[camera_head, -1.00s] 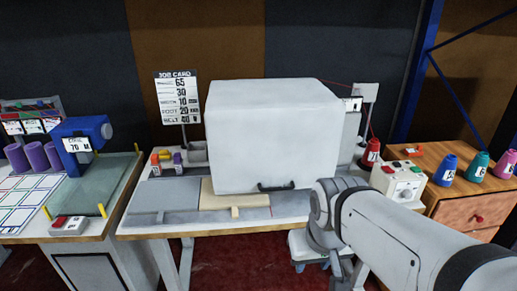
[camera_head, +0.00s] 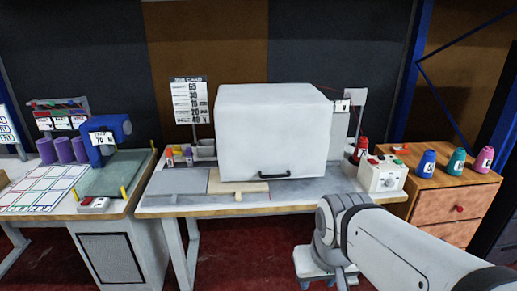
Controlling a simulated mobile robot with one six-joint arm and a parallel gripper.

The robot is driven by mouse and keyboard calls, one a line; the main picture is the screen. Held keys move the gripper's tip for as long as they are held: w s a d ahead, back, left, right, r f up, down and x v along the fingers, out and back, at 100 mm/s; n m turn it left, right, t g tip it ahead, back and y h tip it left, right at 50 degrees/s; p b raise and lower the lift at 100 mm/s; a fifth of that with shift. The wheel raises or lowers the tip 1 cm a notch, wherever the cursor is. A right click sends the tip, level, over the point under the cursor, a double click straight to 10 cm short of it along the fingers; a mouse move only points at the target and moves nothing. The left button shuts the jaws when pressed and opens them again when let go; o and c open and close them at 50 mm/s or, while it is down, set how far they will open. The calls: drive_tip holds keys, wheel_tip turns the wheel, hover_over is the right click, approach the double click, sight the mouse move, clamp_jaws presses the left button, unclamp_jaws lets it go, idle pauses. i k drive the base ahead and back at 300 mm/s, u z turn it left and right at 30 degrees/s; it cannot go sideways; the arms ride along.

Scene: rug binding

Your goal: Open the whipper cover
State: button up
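The whipper cover (camera_head: 270,130) is a large white box with a black handle (camera_head: 274,175) low on its front face. It is down on the grey work table (camera_head: 240,201) and hides what is under it. My arm reaches in from the lower right, in front of the table. Its end (camera_head: 330,240) is by the table's front edge, to the right of and below the handle, and apart from it. My gripper's fingers cannot be made out.
A job card (camera_head: 190,101) stands behind the table at left. A white control box (camera_head: 382,174) and a red cone (camera_head: 361,150) are right of the cover. A wooden cabinet (camera_head: 455,195) with thread cones stands further right. A blue machine (camera_head: 108,138) is on the left bench.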

sight(263, 131)
drive_tip(key=z, duration=0.2)
drive_tip(key=i, duration=0.9)
drive_tip(key=z, duration=0.9)
drive_tip(key=k, duration=1.05)
drive_tip(key=u, duration=1.45)
drive_tip(key=i, duration=0.55)
